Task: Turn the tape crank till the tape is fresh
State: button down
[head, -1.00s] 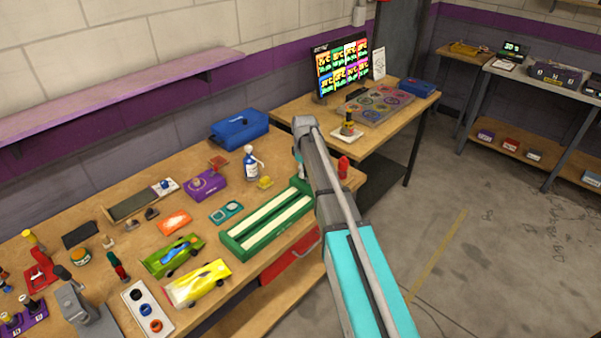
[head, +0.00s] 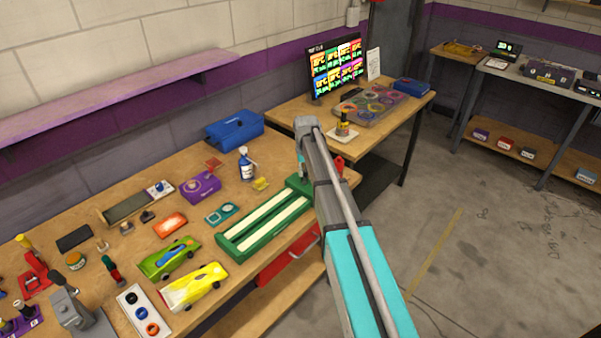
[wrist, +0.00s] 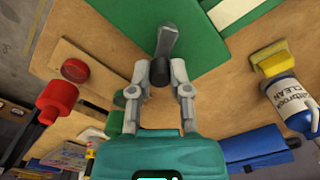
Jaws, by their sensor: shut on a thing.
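The green tape block (head: 228,245) sits near the front edge of the workbench, with two long cream strips (head: 262,226) along its top. In the wrist view the green block (wrist: 100,20) fills the top, with one strip (wrist: 232,10) at the upper right. The crank has a grey arm (wrist: 167,42) and a black knob (wrist: 159,73) and stands at the block's edge. My gripper (wrist: 160,76) is shut around the black knob. In the head view my own arm hides the crank and fingertips.
In the wrist view a red knobbed thing (wrist: 57,97) is at left, and a blue-and-white spray bottle (wrist: 290,100) and yellow sponge (wrist: 274,60) at right. Two toy cars, one green (head: 165,260) and one yellow (head: 193,288), lie left of the block. A blue toolbox (head: 234,130) stands behind.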

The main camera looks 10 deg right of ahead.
jog(key=m, duration=0.3)
jog(key=s+d+m, duration=0.1)
jog(key=shift+m, duration=0.3)
jog(key=shift+s+d+m, duration=0.15)
jog(key=shift+s+m, duration=0.05)
jog(key=shift+m, duration=1.1)
jog(key=shift+s+d+m, duration=0.1)
jog(key=shift+s+m, duration=0.1)
jog(key=shift+m, duration=1.1)
jog(key=c, duration=0.6)
grip_release()
jog(key=shift+w+r, duration=0.1)
jog(key=shift+r, duration=0.05)
